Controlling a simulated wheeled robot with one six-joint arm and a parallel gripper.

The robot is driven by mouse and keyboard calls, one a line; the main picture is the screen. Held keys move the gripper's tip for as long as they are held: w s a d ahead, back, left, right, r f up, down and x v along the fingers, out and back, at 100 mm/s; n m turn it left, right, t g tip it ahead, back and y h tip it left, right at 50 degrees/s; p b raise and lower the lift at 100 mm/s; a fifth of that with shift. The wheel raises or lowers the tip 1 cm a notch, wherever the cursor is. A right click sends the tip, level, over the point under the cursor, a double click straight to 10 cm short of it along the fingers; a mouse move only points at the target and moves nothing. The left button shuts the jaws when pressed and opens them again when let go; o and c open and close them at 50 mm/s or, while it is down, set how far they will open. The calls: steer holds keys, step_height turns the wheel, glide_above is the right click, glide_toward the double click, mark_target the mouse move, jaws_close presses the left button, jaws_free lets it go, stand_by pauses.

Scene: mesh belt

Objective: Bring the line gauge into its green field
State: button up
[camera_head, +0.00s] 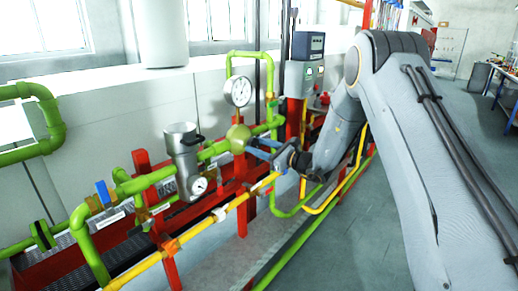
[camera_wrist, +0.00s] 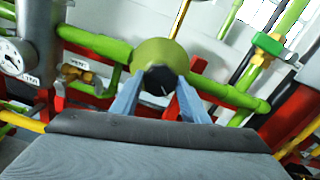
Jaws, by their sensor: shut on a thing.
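A round olive-green valve body (camera_head: 238,139) sits on the green pipe. It also shows in the wrist view (camera_wrist: 160,52), with a dark round knob (camera_wrist: 158,78) on its near face. My gripper (camera_head: 253,143) reaches it from the right, its two blue fingers (camera_wrist: 160,88) shut on the knob's sides. A large white dial gauge (camera_head: 238,91) stands upright behind the valve. A smaller dial gauge (camera_head: 198,186) sits low on a grey cylinder; part of it shows at the wrist view's left edge (camera_wrist: 12,56). Needle readings and green fields are too small to make out.
The grey cylinder (camera_head: 182,150) with a dark handle stands left of the valve. A yellow pipe (camera_head: 205,228) runs along the front on red supports. A grey control box (camera_head: 304,78) stands behind my arm. Open floor (camera_head: 375,225) lies to the right.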

steer(key=m+b, duration=0.2)
steer(key=m, duration=0.4)
steer(key=shift+a+f, duration=0.1)
stand_by(0.5)
steer(key=o, duration=1.1)
steer(key=shift+c, duration=0.2)
steer(key=shift+s+d, duration=0.2)
steer(key=shift+d, duration=0.15)
steer(key=b+v, duration=0.1)
steer(key=v, duration=0.6)
steer(key=shift+b, duration=0.4)
